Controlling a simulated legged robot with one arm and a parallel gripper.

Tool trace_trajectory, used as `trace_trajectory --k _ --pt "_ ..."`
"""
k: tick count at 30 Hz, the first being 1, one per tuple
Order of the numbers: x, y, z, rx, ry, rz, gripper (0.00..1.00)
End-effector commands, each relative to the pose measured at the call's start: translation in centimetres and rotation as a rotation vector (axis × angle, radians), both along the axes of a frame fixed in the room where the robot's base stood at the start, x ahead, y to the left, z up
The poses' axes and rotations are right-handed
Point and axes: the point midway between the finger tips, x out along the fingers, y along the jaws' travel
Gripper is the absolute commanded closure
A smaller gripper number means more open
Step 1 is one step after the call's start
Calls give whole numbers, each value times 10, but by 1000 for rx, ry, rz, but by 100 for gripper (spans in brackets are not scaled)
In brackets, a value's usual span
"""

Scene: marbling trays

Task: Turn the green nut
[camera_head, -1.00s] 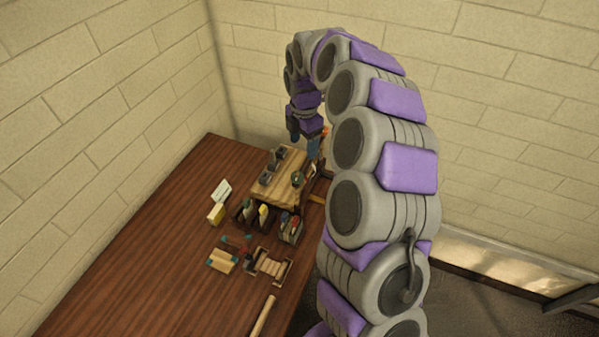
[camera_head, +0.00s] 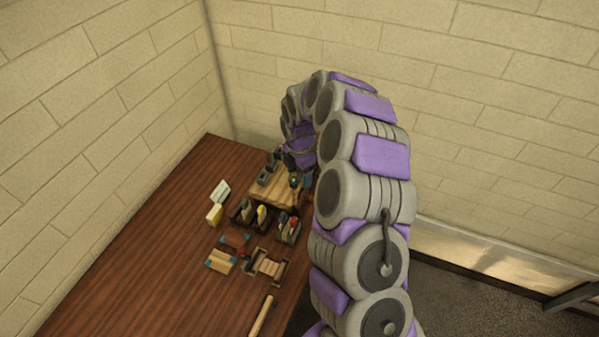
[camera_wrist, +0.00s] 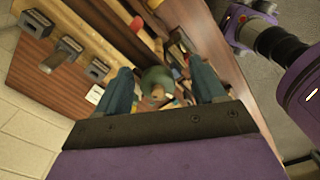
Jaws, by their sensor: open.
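The green nut (camera_wrist: 157,77) is a dark green rounded piece with a brownish centre. In the wrist view it sits between the two blue fingers of my gripper (camera_wrist: 160,68). The fingers are open, one on each side of it, and I cannot tell whether either touches it. In the head view the nut (camera_head: 293,180) shows small at the right side of a wooden board (camera_head: 272,196), next to my lowered gripper. My arm hides part of the board's right side there.
Several dark grey blocks (camera_wrist: 69,45) stand on the board. Dark holders with colored items (camera_head: 262,214) stand in front of it, with a yellow block (camera_head: 215,214) to the left. A wooden rack (camera_head: 268,266) is nearer. The table's left side (camera_head: 130,265) is clear.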

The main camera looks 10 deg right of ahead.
Motion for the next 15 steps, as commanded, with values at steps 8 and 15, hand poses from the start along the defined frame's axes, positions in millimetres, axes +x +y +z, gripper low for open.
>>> trace_trajectory --k 8,15 --pt "0 2 0 -1 0 2 46" --pt "1 -6 0 6 -2 2 69"
